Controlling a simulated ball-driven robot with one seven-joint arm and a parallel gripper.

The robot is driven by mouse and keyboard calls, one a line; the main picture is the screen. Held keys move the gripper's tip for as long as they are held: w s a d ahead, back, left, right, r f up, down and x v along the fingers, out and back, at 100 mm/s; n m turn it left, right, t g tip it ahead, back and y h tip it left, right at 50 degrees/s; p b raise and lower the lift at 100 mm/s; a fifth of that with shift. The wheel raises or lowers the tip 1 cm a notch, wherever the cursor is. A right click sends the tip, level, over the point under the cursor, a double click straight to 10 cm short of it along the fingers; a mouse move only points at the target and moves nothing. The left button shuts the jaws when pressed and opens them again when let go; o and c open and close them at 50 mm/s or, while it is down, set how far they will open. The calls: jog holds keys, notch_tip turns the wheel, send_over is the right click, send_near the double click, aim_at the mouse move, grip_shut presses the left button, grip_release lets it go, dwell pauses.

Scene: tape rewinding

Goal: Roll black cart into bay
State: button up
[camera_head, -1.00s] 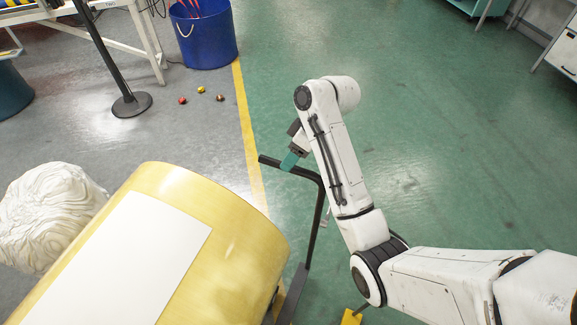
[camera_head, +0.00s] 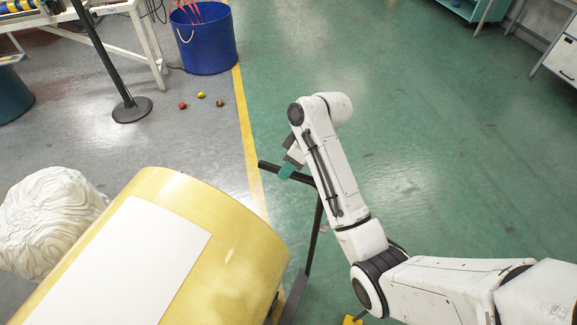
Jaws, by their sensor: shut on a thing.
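The black cart shows as a dark bent handle bar (camera_head: 270,166) with a post running down to a dark base at the bottom middle. A large yellow roll (camera_head: 232,236) with a white label lies beside the post, at lower left; whether it rests on the cart is hidden. A yellow floor line (camera_head: 246,130) runs beyond the handle. I cannot tell where the bay is.
A black post on a round base (camera_head: 132,109) stands at upper left. Several small balls (camera_head: 201,95) lie on the grey floor near a blue bin (camera_head: 205,45). A white crumpled bundle (camera_head: 45,220) is at the left. The green floor at right is clear.

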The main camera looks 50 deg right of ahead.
grip_shut()
dwell(0.8)
